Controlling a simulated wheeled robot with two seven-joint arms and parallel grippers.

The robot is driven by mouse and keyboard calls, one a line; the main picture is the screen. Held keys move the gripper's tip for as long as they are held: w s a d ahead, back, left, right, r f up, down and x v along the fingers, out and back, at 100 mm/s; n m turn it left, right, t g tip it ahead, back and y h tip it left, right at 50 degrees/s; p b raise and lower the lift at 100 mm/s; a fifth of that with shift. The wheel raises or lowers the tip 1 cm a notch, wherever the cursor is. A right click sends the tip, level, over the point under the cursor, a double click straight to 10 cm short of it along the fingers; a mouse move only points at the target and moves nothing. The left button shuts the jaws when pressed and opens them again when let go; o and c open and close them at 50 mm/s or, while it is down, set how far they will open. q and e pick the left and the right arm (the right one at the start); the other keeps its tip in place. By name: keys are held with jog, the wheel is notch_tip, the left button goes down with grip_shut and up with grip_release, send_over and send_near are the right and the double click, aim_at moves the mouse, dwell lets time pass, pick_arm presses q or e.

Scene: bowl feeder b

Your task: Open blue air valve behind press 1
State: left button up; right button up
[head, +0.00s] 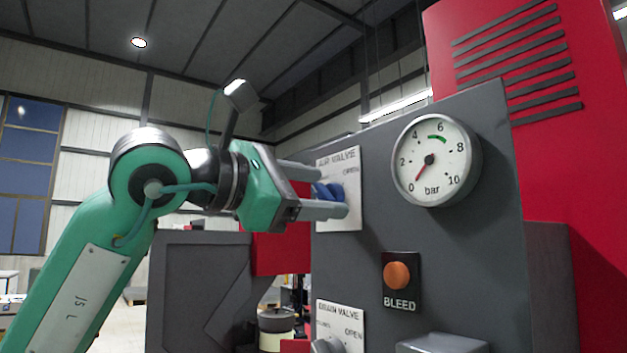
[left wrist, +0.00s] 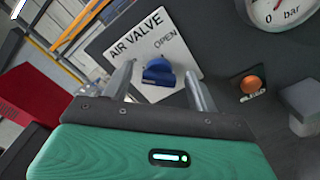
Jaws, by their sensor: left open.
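The blue air valve knob (head: 327,191) sits on a white plate (head: 351,215) marked AIR VALVE and OPEN, on a dark grey panel (head: 400,250). My left gripper (head: 335,190) is at the plate, its two fingers above and below the knob in the head view. In the left wrist view the open gripper (left wrist: 160,88) has one finger on each side of the blue knob (left wrist: 158,72), with gaps showing. The head view does not clearly show whether the fingers touch the plate. My right gripper is not in view.
A pressure gauge (head: 437,160) protrudes right of the valve, its red needle near 0 bar. An orange BLEED button (head: 397,275) and a drain valve plate (head: 341,318) sit lower. A red machine housing (head: 560,130) stands behind the panel.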

pick_arm(q)
jog(key=c, duration=1)
